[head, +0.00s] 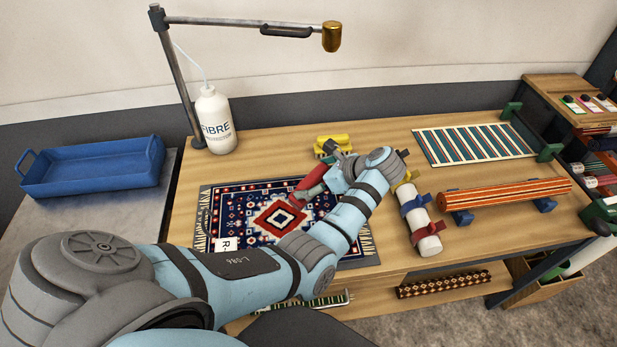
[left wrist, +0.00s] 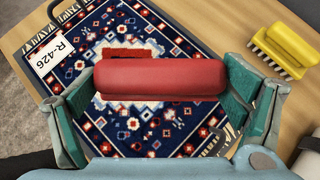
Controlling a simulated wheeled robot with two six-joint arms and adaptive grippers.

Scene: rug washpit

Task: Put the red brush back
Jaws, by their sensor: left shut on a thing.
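The red brush (left wrist: 160,78) is held lengthwise between the teal fingers of my left gripper (left wrist: 162,92), which is shut on its two ends. In the head view the red brush (head: 302,200) shows partly, over the right half of the patterned rug (head: 232,205), with my left gripper (head: 312,183) around it. The rug also shows below the brush in the left wrist view (left wrist: 85,60). I cannot tell the exact gap between brush and rug. A yellow brush (head: 333,140) stands on the table just beyond the gripper. My right gripper is not in view.
A white FIBRE bottle (head: 215,122) and a lamp post (head: 178,75) stand at the back left. A blue tray (head: 92,168) is on the left bench. A strapped white roll (head: 420,225), a striped rug (head: 475,143) and an orange roll (head: 505,196) occupy the right side.

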